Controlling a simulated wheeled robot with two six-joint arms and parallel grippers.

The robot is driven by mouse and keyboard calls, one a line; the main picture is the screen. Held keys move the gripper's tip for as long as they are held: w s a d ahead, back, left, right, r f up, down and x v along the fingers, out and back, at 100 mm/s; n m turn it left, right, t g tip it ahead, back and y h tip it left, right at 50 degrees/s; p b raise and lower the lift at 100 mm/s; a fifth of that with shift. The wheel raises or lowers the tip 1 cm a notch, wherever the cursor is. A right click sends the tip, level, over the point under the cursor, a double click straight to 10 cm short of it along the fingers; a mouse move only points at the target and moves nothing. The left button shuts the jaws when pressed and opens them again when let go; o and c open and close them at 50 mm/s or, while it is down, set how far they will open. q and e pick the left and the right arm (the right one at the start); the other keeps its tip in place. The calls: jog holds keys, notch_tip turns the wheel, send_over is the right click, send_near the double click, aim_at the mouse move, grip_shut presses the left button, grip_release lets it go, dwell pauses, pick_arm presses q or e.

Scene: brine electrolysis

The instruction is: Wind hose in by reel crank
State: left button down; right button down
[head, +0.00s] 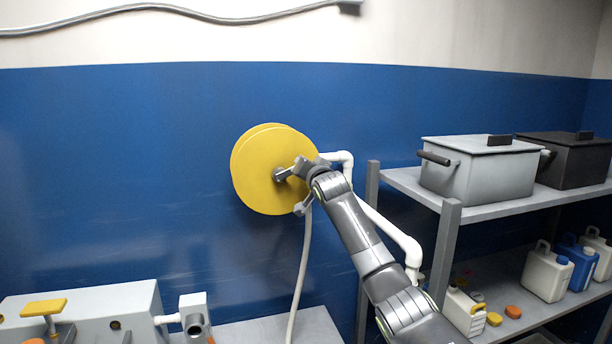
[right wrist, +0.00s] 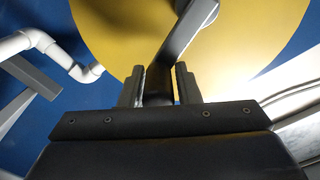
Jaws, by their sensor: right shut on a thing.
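The yellow hose reel (head: 255,170) is mounted on the blue wall near the middle of the head view. Its yellow face also fills the upper part of the right wrist view (right wrist: 118,30). The grey crank arm (right wrist: 188,28) crosses the reel face there, and a dark crank handle (right wrist: 158,88) sits between the fingers. My right gripper (right wrist: 158,84) is shut on that handle; the head view shows it (head: 304,172) in front of the reel's right side, hiding part of the crank. The pale hose (head: 302,260) hangs down from the reel. My left gripper is not in view.
A white pipe (head: 398,237) runs right of the reel, close to my right arm. A shelf (head: 500,211) at the right holds lidded tanks (head: 480,170) and jugs (head: 546,274). Grey equipment (head: 110,310) stands at lower left. A grey conduit (head: 180,10) runs high on the wall.

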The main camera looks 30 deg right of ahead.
jog(key=shift+d+f+m+b, duration=0.15)
jog(key=shift+f+m+b, duration=1)
jog(key=shift+m+b, duration=0.25)
jog(key=shift+d+f+m+b, duration=0.1)
jog(key=shift+f+m+b, duration=1.05)
jog(key=shift+m+b, duration=0.25)
jog(key=shift+r, duration=0.1)
jog(key=c, duration=1.5)
grip_release()
jog(key=shift+o, duration=1.3)
jog(key=shift+a+r, duration=0.1)
jog(key=shift+s+r, duration=0.1)
jog(key=shift+r, duration=0.05)
